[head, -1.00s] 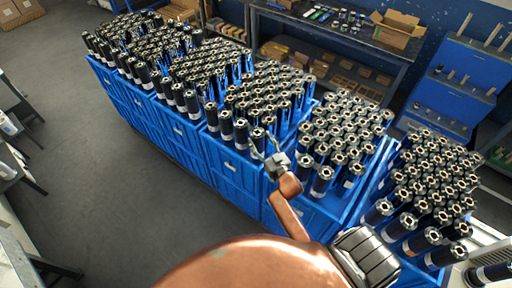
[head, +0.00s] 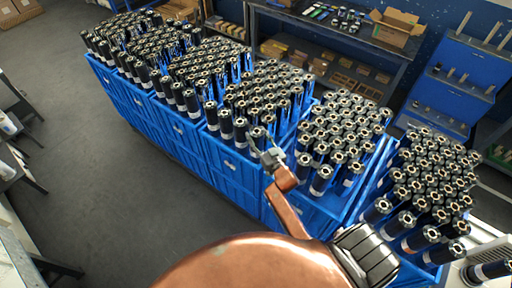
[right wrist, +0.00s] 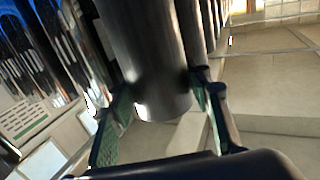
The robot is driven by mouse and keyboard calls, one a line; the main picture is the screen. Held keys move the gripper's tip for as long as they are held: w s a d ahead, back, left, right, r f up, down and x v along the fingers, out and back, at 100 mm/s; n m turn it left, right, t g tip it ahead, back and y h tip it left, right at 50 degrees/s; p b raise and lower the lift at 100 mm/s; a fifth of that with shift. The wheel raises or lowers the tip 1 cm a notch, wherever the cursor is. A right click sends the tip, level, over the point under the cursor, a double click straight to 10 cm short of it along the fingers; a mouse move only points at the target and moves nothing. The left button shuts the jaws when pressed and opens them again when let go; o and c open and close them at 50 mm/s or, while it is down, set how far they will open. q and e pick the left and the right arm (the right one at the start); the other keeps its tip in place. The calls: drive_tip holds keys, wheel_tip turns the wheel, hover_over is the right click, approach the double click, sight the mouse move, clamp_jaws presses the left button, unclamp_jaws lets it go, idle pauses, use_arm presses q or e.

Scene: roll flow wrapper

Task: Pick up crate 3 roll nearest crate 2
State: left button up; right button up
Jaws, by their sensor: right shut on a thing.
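The third crate from the right (head: 232,160) holds standing black rolls. Its front-row roll at the right end (head: 257,133), nearest the neighbouring crate on the right (head: 300,215), has my right gripper (head: 262,150) at its front side. In the right wrist view, the dark cylindrical roll (right wrist: 150,60) stands between the two green-padded fingers (right wrist: 158,108). The gripper is shut on it. The roll looks upright among its neighbours in the head view. Its lower part is hidden in the head view. My left gripper is not in view.
More crates full of rolls run in a line to the far left, and one stands at the right (head: 425,200). Neighbouring rolls (head: 241,130) stand close to the held one. Shelving (head: 330,60) is behind. The grey floor (head: 110,190) in front is clear.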

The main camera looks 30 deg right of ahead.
clamp_jaws()
drive_tip(key=shift+r, duration=0.2)
